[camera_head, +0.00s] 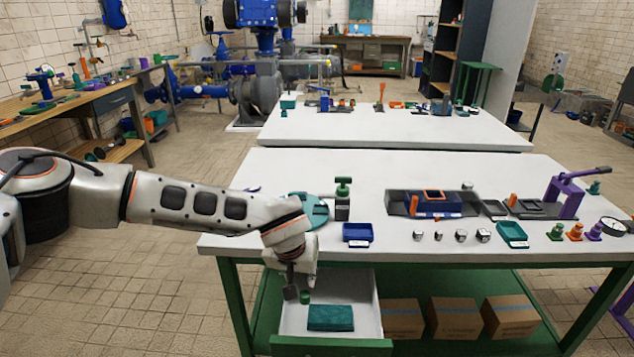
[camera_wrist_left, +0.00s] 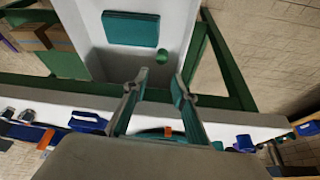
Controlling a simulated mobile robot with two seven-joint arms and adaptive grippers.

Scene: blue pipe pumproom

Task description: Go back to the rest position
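My left gripper (camera_head: 294,287) hangs over the open drawer (camera_head: 362,300) at the front left of the near table. Its two fingers stand apart with nothing between them, as the left wrist view (camera_wrist_left: 159,80) shows. A small green round piece (camera_head: 305,297) is in the drawer by the fingertips; it also shows just beyond them in the left wrist view (camera_wrist_left: 162,55). A flat teal block (camera_head: 331,317) lies in the drawer, apart from the gripper. My right gripper is in neither view.
The near white table (camera_head: 300,172) holds a blue tray (camera_head: 358,233), a dark green-topped bottle (camera_head: 343,200), a teal round plate (camera_head: 313,211) and a grey organiser (camera_head: 400,203). Cardboard boxes (camera_head: 455,318) stand on the lower shelf. Open floor (camera_head: 120,290) lies to the left.

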